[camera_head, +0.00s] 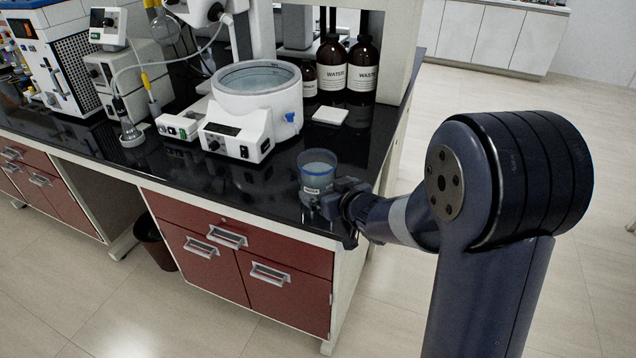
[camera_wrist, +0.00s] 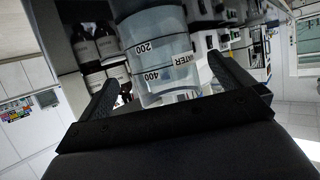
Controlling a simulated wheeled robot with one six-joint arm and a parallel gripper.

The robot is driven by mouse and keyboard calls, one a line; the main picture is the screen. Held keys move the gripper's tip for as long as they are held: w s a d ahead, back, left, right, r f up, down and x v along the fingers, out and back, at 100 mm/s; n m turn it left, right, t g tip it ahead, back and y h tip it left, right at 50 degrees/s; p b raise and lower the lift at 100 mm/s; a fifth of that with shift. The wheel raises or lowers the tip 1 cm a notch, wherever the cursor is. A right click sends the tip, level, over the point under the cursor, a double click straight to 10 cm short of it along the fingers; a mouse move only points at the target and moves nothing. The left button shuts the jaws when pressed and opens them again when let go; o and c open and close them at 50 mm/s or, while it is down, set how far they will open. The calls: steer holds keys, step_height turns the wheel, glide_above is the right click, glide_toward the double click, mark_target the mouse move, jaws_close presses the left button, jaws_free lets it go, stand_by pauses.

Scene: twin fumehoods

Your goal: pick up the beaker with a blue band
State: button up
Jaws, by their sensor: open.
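The beaker (camera_head: 318,172) is clear with a blue band at its rim and a white label. It stands upright on the black bench top near the right front corner. In the wrist view the beaker (camera_wrist: 158,60) shows 200 and 400 marks and a WATER label, and appears upside down. My gripper (camera_head: 325,203) is at the beaker's near side, low on it. In the wrist view my gripper (camera_wrist: 160,82) is open, with one finger on each side of the beaker. I cannot tell whether either finger touches the glass. The far side of the beaker is hidden.
A white heating bath (camera_head: 257,95) stands behind the beaker to the left. The bench top (camera_head: 240,185) left of the beaker is clear.

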mark_target(317, 166)
steer(key=shift+p+x, duration=0.35)
steer(key=shift+x, duration=2.25)
steer(key=shift+r, duration=0.2)
steer(key=shift+c, duration=0.6)
steer(key=c, duration=1.2)
steer(key=shift+w+a+r, duration=0.1)
steer(key=shift+c, duration=0.4)
